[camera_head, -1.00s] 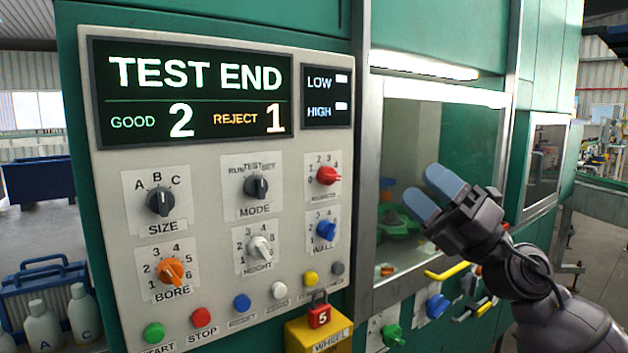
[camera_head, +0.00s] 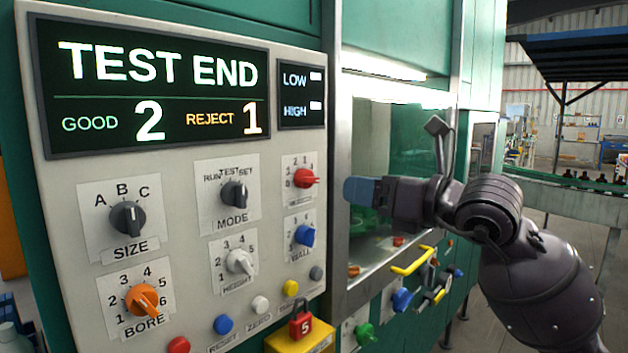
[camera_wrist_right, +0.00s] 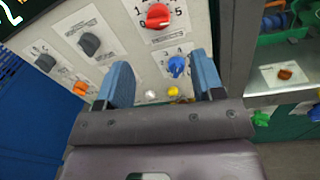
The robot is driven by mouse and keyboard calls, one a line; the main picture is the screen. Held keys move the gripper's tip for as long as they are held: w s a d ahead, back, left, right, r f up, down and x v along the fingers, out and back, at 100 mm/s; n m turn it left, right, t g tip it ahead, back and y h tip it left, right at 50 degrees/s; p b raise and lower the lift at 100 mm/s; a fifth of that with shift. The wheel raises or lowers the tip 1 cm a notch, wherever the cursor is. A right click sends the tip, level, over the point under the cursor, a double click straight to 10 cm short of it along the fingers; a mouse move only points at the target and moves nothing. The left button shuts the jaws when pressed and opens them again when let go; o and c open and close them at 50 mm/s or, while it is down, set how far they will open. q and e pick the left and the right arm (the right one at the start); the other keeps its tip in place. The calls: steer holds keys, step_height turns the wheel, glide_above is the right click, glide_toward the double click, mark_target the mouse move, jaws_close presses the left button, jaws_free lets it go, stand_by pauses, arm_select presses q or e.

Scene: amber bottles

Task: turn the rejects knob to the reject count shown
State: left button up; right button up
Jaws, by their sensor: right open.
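The red rejects knob (camera_head: 305,178) sits on the panel's upper right dial, with its pointer toward the right side of its scale. It also shows at the top of the right wrist view (camera_wrist_right: 158,16). The display (camera_head: 150,85) reads TEST END, GOOD 2, REJECT 1. My right gripper (camera_head: 362,190) is right of the knob and apart from it, fingers pointing left toward the panel. In the right wrist view its blue fingers (camera_wrist_right: 165,80) are spread with nothing between them; the knob lies beyond them. My left gripper is not in view.
Close by are the blue wall knob (camera_head: 305,236), the mode knob (camera_head: 234,194) and the white height knob (camera_head: 240,262). A red padlock (camera_head: 300,322) hangs on a yellow box below. A yellow handle (camera_head: 413,261) and a window frame lie to the right.

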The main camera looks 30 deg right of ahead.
mark_target(314, 181)
steer(key=p+x, duration=0.1)
steer(key=x, duration=0.8)
steer(key=shift+a+p, duration=0.15)
steer(key=shift+p, duration=0.2)
steer(key=shift+w+a, duration=0.25)
steer(key=shift+w, duration=0.3)
steer(key=shift+c, duration=0.2)
